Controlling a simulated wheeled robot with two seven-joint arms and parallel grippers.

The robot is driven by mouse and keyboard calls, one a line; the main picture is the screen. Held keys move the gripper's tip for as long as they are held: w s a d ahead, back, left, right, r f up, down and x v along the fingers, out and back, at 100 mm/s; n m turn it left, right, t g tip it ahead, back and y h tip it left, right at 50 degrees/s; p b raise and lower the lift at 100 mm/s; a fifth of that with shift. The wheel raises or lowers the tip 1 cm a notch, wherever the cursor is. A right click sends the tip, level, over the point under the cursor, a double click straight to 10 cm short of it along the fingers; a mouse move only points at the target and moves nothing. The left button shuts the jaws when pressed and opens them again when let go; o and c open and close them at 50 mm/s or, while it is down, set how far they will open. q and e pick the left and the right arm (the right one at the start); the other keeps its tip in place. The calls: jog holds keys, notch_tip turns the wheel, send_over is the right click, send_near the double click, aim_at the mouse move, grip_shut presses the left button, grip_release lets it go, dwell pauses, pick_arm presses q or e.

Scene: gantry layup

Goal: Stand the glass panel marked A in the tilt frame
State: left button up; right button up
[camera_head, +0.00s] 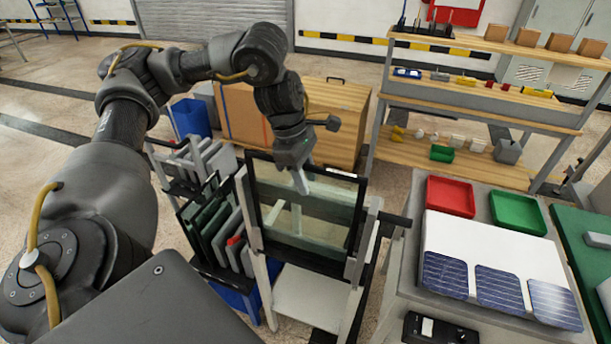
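A clear glass panel with a dark border (335,210) stands nearly upright in the pale-legged tilt frame (262,280), right of the rack. I cannot make out a letter A on it. My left gripper (301,182) is at the top edge of this panel, pointing down, with a pale finger overlapping the glass. Only one finger shows clearly, so I cannot tell whether it grips the edge. My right gripper is out of view.
A rack with several upright panels (212,222) stands just left of the frame. On the right, a bench holds a red tray (450,196), a green tray (517,213), and a white sheet with solar cells (497,288). A wooden cabinet (343,105) stands behind.

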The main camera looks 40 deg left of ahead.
pick_arm(q)
jog(key=shift+f, duration=0.1)
jog(key=p+v, duration=0.1)
jog(key=v, duration=1)
jog(key=shift+p, duration=0.3)
